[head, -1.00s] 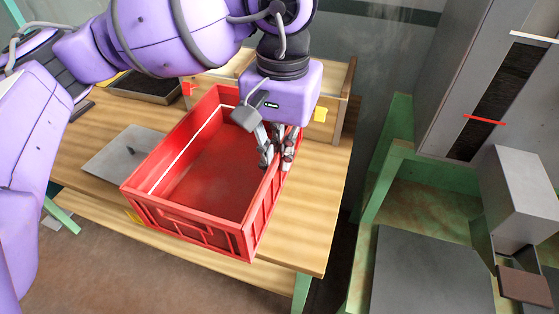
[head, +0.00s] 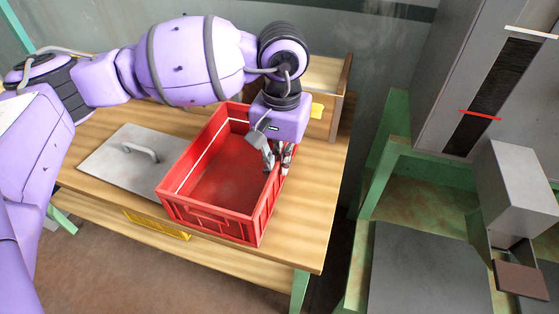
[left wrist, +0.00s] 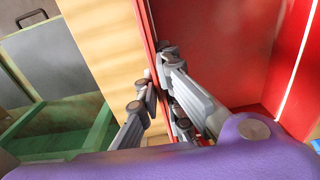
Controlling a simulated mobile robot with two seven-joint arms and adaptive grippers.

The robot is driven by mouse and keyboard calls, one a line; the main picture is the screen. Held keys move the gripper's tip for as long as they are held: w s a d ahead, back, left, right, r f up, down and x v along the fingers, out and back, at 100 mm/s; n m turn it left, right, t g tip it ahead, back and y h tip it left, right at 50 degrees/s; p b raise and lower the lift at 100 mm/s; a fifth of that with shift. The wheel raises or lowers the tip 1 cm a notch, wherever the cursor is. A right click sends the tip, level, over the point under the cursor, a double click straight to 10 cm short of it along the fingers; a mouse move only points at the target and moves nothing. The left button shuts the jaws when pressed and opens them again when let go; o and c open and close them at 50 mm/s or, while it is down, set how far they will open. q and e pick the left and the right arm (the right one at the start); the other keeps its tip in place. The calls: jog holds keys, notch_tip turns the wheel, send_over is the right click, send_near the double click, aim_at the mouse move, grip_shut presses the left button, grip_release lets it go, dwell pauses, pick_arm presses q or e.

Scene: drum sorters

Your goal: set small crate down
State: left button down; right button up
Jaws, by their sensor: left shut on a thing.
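The red crate (head: 212,220) is upright and looks empty, over the front part of the wooden table (head: 306,222). It appears to be at or very near the tabletop; I cannot tell whether its base touches. My left gripper (head: 278,160) comes down from above and is shut on the crate's right wall. In the left wrist view, the fingers of the left gripper (left wrist: 160,85) straddle the rim of the red crate (left wrist: 235,45), one inside and one outside. My right gripper is not in view.
A grey metal plate with a handle (head: 138,158) lies on the table left of the crate. A wooden box (head: 320,85) stands behind. A green-framed stand (head: 385,160) is to the right, across a gap. A strip of bare tabletop lies right of the crate.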

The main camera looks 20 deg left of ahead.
pick_arm(q)
jog(key=shift+f, duration=0.15)
jog(key=c, duration=1.9)
grip_release()
